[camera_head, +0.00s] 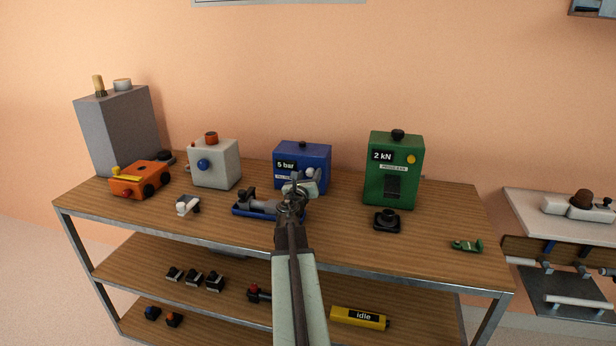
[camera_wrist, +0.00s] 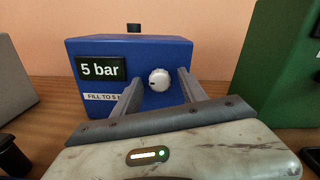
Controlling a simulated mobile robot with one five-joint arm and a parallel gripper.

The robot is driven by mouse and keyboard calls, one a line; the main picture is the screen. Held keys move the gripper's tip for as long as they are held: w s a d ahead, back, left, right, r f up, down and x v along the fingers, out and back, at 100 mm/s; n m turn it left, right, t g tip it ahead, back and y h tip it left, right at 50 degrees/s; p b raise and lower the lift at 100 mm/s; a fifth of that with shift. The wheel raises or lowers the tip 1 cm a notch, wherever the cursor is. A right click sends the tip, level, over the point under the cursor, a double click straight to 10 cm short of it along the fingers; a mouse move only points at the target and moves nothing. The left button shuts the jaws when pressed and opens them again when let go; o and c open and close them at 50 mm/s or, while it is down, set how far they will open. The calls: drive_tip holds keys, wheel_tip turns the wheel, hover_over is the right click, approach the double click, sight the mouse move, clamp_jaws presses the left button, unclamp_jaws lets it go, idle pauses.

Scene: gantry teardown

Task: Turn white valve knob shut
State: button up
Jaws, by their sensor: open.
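The white valve knob (camera_wrist: 159,79) is on the front face of the blue box (camera_wrist: 190,52), right of its black "5 bar" display (camera_wrist: 101,69). In the wrist view the knob is round with a small dark mark on its left side. My gripper (camera_wrist: 157,78) is open, with one finger on each side of the knob as seen from the wrist. I cannot tell whether the fingers touch it. In the head view the blue box (camera_head: 303,165) stands at the back of the wooden table, and my gripper (camera_head: 298,188) partly covers its front, hiding much of the knob.
A blue tray (camera_head: 238,211) with a grey cylindrical part lies in front of the box. A green "2 kN" machine (camera_head: 412,182) stands to the right and a white box (camera_head: 226,170) to the left. An orange device (camera_head: 128,187) is further left. The table's right front is mostly clear.

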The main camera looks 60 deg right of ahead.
drive_tip(key=shift+a, duration=0.1)
clamp_jaws()
drive_tip(key=shift+m, duration=0.3)
drive_tip(key=m, duration=1.2)
drive_tip(key=shift+m, duration=0.4)
idle(0.4)
unclamp_jaws()
drive_tip(key=shift+s, duration=0.1)
